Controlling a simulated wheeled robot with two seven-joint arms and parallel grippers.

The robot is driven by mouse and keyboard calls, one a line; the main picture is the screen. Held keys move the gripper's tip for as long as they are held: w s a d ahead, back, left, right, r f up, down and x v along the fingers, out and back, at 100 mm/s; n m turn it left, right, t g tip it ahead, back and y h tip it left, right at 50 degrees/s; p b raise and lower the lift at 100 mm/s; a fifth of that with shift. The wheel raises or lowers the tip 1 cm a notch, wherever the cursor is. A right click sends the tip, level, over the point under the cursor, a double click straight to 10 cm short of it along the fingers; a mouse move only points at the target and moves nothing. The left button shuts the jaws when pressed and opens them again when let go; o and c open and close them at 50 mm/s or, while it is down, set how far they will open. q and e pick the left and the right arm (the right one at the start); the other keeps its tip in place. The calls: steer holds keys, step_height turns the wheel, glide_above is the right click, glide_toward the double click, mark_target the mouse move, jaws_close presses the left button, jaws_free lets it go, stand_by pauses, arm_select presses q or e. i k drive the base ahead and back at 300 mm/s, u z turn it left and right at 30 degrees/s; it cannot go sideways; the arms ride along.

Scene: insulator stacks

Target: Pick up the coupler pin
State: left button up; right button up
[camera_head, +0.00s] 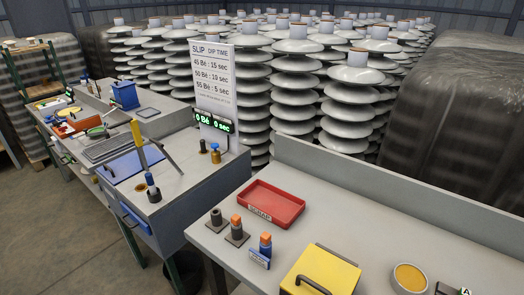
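No part here is clearly marked as the coupler pin, and I cannot tell which it is. On the near right table stand small upright parts: a dark cylinder (217,219) on a square base, an orange-topped dark part (236,231) on a similar base, and an orange-topped blue part (265,245) behind a small label plate (260,260). They stand in front of a red tray (272,203) with a label on its front, which looks empty. Neither of my grippers shows in the head view.
A yellow lidded box (321,272) with a dark handle and a round yellow-topped dish (409,278) stand on the right table (360,215). The left bench (178,187) holds a slip sign (213,80) and tools. Stacked insulators (294,62) fill the background. The table's right rear is clear.

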mark_target(265, 238)
steer(key=u, duration=1.75)
steer(key=i, duration=2.2)
steer(key=z, duration=3.1)
